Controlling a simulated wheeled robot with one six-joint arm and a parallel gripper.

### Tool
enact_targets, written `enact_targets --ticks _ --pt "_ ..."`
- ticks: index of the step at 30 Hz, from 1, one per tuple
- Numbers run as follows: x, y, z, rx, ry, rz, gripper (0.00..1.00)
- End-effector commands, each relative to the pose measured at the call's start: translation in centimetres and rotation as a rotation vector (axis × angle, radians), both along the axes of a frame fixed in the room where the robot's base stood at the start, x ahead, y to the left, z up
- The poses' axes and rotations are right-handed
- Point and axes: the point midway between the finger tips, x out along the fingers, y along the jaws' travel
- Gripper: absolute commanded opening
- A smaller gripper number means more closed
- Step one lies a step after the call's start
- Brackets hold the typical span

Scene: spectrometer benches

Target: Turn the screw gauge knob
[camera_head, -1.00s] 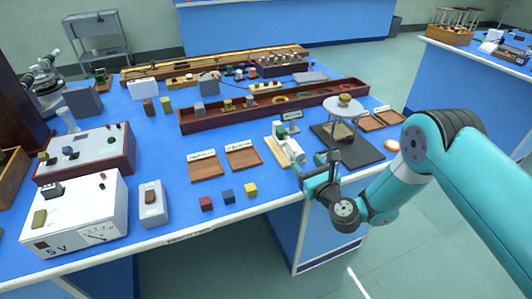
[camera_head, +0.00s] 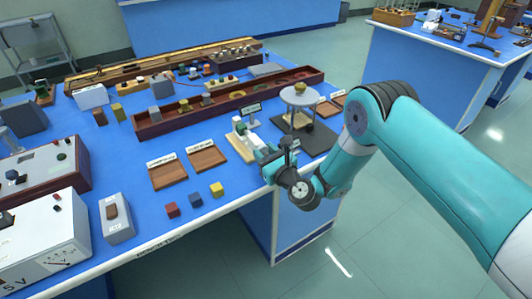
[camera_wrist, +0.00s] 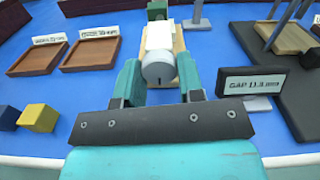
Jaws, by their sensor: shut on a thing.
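The screw gauge (camera_head: 240,142) sits on a pale wooden base near the right front edge of the blue bench. In the wrist view its grey round knob (camera_wrist: 158,68) faces me, with a dark mark on its end. Its white body (camera_wrist: 160,36) and green frame (camera_wrist: 157,10) lie behind the knob. My gripper (camera_wrist: 160,80) is shut on the knob, one teal finger on each side. In the head view my gripper (camera_head: 266,155) is at the front end of the gauge and hides the knob.
A sign (camera_wrist: 252,81) reading "GAP" with blurred digits stands right of the gauge. A round-topped stand (camera_head: 300,97) is on a dark board behind right. Two wooden trays (camera_head: 168,182) (camera_head: 222,160) and small cubes (camera_head: 195,198) lie to the left.

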Motion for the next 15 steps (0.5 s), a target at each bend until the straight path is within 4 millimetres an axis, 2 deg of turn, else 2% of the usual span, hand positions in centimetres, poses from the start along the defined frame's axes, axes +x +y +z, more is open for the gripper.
enact_targets --ticks 8,15 --pt "0.1 -0.16 -0.3 -0.1 -0.068 -0.005 0.12" --pt "0.16 -0.24 -0.37 -0.269 -0.182 -0.006 0.12"
